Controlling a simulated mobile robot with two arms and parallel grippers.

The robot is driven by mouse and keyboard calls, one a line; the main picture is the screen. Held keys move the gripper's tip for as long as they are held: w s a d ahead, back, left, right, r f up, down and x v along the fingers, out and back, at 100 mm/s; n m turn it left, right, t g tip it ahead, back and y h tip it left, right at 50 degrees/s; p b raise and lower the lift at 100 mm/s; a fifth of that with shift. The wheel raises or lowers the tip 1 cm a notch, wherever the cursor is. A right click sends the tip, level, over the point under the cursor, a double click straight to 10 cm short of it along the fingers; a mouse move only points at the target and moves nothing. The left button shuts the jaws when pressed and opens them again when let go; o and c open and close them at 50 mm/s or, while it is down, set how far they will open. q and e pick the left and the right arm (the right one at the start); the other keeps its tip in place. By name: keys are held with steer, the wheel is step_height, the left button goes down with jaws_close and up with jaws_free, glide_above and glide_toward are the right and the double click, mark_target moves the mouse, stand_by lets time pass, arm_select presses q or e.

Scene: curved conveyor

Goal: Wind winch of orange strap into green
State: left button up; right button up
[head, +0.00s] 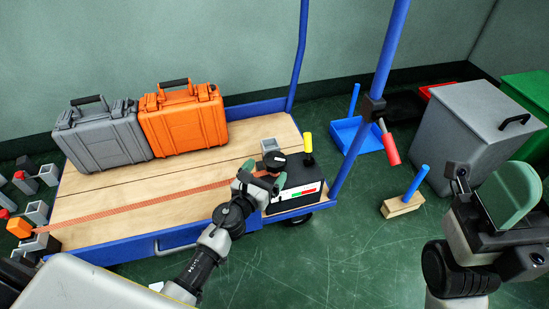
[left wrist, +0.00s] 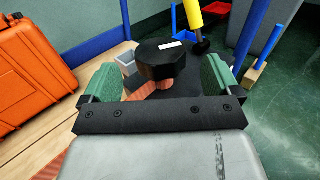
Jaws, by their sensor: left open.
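The orange strap (head: 150,200) runs across the wooden deck from an orange end piece (head: 19,227) at the left to the winch (head: 293,190) at the right. The winch is a dark box with a white front strip (head: 285,199) bearing green and red marks; I cannot make out a pointer. A black round knob (head: 275,160) stands on it and also shows in the left wrist view (left wrist: 162,60). My left gripper (head: 258,178) is open, with its green fingers either side of the knob; contact is unclear. My right gripper (head: 508,197) is raised at the right; its jaw gap is hidden.
A yellow-handled lever (head: 308,143) stands beside the knob. Grey (head: 103,138) and orange (head: 184,122) cases sit on the blue-framed cart (head: 170,238). A blue post (head: 375,90) with a red handle (head: 389,147) rises right of the winch. A grey bin (head: 475,130) stands farther right.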

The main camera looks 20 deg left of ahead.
mark_target(269, 167)
arm_select(q)
steer(key=w, duration=0.3)
steer(key=w+d, duration=0.1)
steer(key=w, duration=0.1)
steer(key=shift+w, duration=0.2)
steer(key=shift+b, duration=0.3)
steer(key=c, duration=0.9)
